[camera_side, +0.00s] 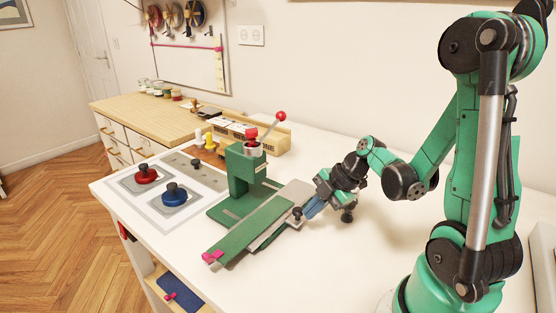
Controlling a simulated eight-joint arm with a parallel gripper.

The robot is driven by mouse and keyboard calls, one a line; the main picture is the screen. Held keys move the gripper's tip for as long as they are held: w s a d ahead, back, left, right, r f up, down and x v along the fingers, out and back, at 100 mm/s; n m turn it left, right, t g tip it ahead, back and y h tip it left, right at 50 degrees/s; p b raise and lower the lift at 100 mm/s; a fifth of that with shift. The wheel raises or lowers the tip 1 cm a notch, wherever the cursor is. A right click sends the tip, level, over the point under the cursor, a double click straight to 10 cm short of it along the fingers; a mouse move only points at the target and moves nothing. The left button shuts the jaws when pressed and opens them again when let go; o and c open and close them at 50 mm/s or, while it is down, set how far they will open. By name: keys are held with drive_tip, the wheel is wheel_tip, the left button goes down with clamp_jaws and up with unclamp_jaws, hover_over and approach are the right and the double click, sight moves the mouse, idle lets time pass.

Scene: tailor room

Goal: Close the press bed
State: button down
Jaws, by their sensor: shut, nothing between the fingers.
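The press is a green machine with an upright post (240,172) and a lever with a red ball tip (280,117). Its long green bed (245,228) lies slanting at the post's foot and extends toward the front of the table, with a pink piece (212,257) at its front end. A grey plate with a dark knob (297,212) lies along the bed's right side. My gripper (312,208) is shut and empty, low over the table just right of that knob. I cannot tell whether it touches the knob or the plate.
A wooden box (240,137) stands behind the press. The white table (340,265) is clear in front of my gripper.

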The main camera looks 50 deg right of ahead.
sight(299, 210)
drive_tip(key=w, duration=0.7)
drive_tip(key=shift+w, duration=0.2)
drive_tip(key=s, duration=0.1)
drive_tip(key=s+r, duration=0.1)
drive_tip(key=s, duration=0.2)
drive_tip(key=shift+s+a+r, duration=0.15)
drive_tip(key=shift+a, duration=0.1)
drive_tip(key=v, duration=0.9)
drive_tip(key=w+a+m+t+h, duration=0.1)
drive_tip(key=w+a+m+h, duration=0.1)
drive_tip(key=a+m, duration=1)
drive_tip(key=m+h, duration=0.1)
drive_tip(key=m, duration=0.2)
drive_tip(key=shift+a+r, duration=0.25)
drive_tip(key=shift+r, duration=0.1)
